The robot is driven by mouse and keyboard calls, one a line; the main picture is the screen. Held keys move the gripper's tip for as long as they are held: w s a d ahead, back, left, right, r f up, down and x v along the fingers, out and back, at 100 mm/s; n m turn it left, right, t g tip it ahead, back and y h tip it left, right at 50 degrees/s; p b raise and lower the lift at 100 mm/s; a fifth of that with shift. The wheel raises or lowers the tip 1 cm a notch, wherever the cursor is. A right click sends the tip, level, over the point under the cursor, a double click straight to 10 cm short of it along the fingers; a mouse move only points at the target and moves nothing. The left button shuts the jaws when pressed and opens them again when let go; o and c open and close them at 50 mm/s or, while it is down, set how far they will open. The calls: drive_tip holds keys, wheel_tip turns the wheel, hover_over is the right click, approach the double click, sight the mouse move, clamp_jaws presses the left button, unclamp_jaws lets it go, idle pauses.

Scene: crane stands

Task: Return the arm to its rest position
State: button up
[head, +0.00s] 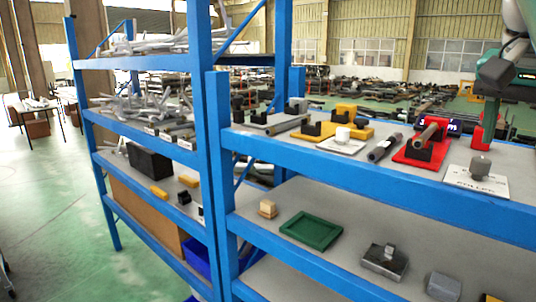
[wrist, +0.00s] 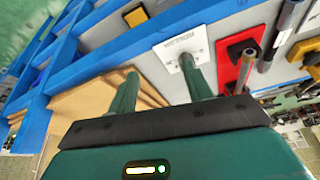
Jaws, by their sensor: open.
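My gripper (wrist: 158,68) is open in the wrist view, with its two green fingers apart and nothing seen between them. Its right fingertip overlaps the edge of a white printed card (wrist: 176,48) on the blue shelf unit. In the head view, part of my green and grey arm (head: 505,68) hangs at the upper right, above the right end of the upper shelf.
The blue shelf unit (head: 370,183) fills the front. A red stand (head: 421,150) bears a brown rod, beside a dark cylinder (head: 384,147) and yellow stands (head: 344,113). The lower shelf holds a green tray (head: 311,230) and a grey block (head: 385,262). Open floor (head: 50,210) lies left.

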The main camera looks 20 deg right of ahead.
drive_tip(key=w+a+f+n+t+y, duration=0.1)
drive_tip(key=w+a+f+n+t, duration=0.1)
drive_tip(key=w+a+f+n, duration=0.65)
drive_tip(key=w+a+f+n+t+y, duration=0.25)
drive_tip(key=w+a+f, duration=0.25)
drive_tip(key=a+f, duration=0.8)
drive_tip(key=s+a+f+n, duration=0.2)
drive_tip(key=a+f+n, duration=0.2)
drive_tip(key=a+f, duration=0.5)
wheel_tip(320, 180, down, 4)
drive_tip(key=shift+s+a+f+y, duration=0.2)
drive_tip(key=shift+s+f+y, duration=0.05)
drive_tip(key=shift+y, duration=0.1)
drive_tip(key=c, duration=0.3)
drive_tip(key=shift+d, duration=0.1)
drive_tip(key=shift+d, duration=0.1)
